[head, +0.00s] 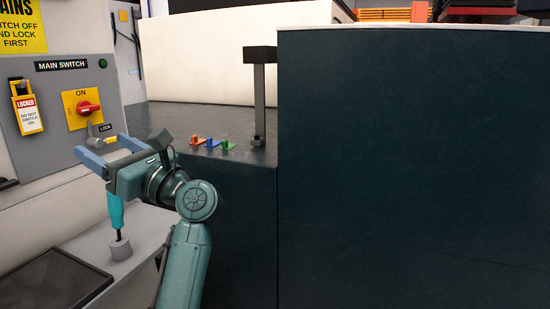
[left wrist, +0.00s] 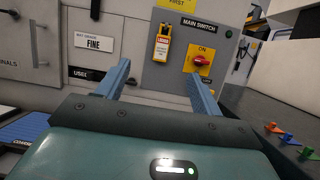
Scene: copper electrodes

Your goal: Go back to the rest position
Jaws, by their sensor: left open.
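My left gripper (head: 108,150) is open, with its two blue-grey fingers apart and nothing between them. In the head view it is in front of the grey main switch panel (head: 52,98), just below the red rotary switch (head: 87,108) on its yellow plate. In the left wrist view the open fingers (left wrist: 157,82) point toward the panel, with the red switch (left wrist: 201,62) beyond the right finger. The switch handle points toward ON. My right gripper is not in view.
A cyan-handled tool (head: 117,212) stands in a grey holder (head: 121,250) below my gripper. Orange, blue and green pieces (head: 210,143) sit on the dark counter beside my wrist. A large dark block (head: 413,170) fills the right. A dark tray (head: 45,286) lies at lower left.

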